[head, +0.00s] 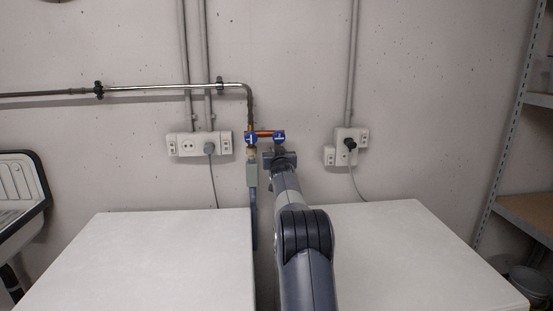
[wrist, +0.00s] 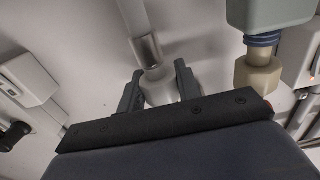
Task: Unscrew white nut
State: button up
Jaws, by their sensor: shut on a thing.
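My gripper (head: 280,158) is at the wall between the two machines, just below the right blue valve handle (head: 279,136). In the wrist view, my gripper's fingers (wrist: 158,86) stand on either side of a pale, whitish nut (wrist: 160,93) and are shut on it. A metal pipe end (wrist: 146,48) lines up with the nut. The dark gripper body hides the nut's near part. In the head view the arm hides the nut.
A second, beige nut (wrist: 257,77) with a grey box (wrist: 268,12) sits beside my gripper. The grey box (head: 252,174) hangs below the left blue handle (head: 251,140). White machine tops (head: 150,260) flank the arm. Sockets (head: 345,147) and a sink (head: 18,190) are apart.

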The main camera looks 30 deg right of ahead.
jog(key=b, duration=0.3)
jog(key=shift+s+d, duration=0.2)
jog(key=shift+d, duration=0.05)
jog(key=b, duration=0.3)
jog(key=shift+s+a+f+h+b, duration=0.1)
jog(key=shift+s+a+h+b, duration=0.1)
jog(key=shift+h+b, duration=0.1)
jog(key=shift+w+a+m+g+b, duration=0.1)
jog(key=shift+m+g+b, duration=0.2)
jog(key=shift+b, duration=0.95)
jog(key=shift+m+h+b, duration=0.4)
jog(key=shift+h+b, duration=0.2)
jog(key=shift+b, duration=0.65)
jog(key=shift+r+m+g+h, duration=0.25)
jog(key=shift+m+g+h, duration=0.45)
jog(key=shift+g+h, duration=0.2)
jog(key=shift+f+m+g+h+p, duration=0.1)
jog(key=shift+m+g+h+p, duration=0.4)
jog(key=shift+h+p, duration=0.15)
